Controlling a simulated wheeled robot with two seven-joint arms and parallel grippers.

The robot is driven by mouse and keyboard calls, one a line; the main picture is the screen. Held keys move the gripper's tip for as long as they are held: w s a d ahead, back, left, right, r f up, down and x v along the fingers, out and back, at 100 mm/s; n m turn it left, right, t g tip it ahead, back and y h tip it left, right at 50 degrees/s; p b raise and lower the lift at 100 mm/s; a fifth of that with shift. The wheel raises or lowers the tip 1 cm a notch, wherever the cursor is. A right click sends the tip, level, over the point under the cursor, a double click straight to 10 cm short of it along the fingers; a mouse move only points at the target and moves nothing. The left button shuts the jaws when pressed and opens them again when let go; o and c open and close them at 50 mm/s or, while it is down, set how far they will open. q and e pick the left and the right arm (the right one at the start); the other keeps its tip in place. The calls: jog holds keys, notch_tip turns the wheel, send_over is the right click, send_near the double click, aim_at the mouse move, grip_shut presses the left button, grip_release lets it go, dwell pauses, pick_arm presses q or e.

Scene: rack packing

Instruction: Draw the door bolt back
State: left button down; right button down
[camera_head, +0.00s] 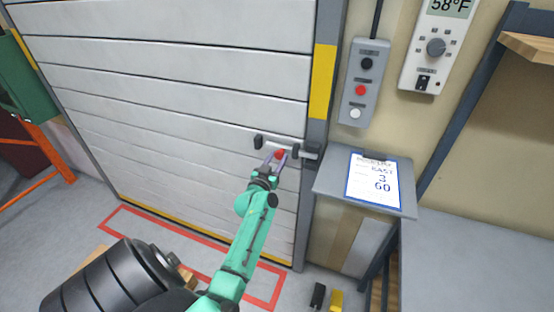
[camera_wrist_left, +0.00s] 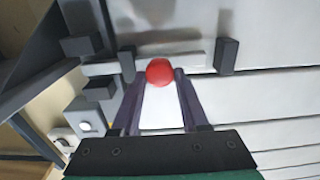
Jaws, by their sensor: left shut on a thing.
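The door bolt is a pale bar (camera_wrist_left: 191,60) lying across the white slatted door (camera_head: 180,95) near its right edge. It runs between two dark brackets, the farther from the frame (camera_wrist_left: 227,56) and the nearer one (camera_wrist_left: 127,65). Its end reaches past the nearer bracket to dark keeper blocks (camera_wrist_left: 82,46) on the door frame. A red ball knob (camera_wrist_left: 160,71) stands out from the bar; it also shows in the head view (camera_head: 281,154). My left gripper (camera_head: 277,157) is shut on the knob, with its purple fingers (camera_wrist_left: 161,82) either side. My right gripper is not in view.
A ledge with a clipboard (camera_head: 373,183) juts out just right of the bolt. A button box (camera_head: 363,85) and a thermostat panel (camera_head: 438,40) hang above it. A red floor outline (camera_head: 190,251) lies before the door. A green-and-orange rack stands far left.

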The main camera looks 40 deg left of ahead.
aim_at(269, 146)
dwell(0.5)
pick_arm(q)
jog(key=shift+s+a+f, duration=0.1)
jog(key=shift+a, duration=0.25)
jog(key=a+b, duration=0.1)
jog(key=a, duration=0.1)
jog(key=s+a+b, duration=0.1)
jog(key=a, duration=0.1)
jog(key=shift+s, duration=0.2)
jog(key=shift+s+a, duration=0.15)
jog(key=shift+a, duration=0.2)
jog(key=shift+d, duration=0.15)
jog(key=shift+c, duration=2.2)
grip_release()
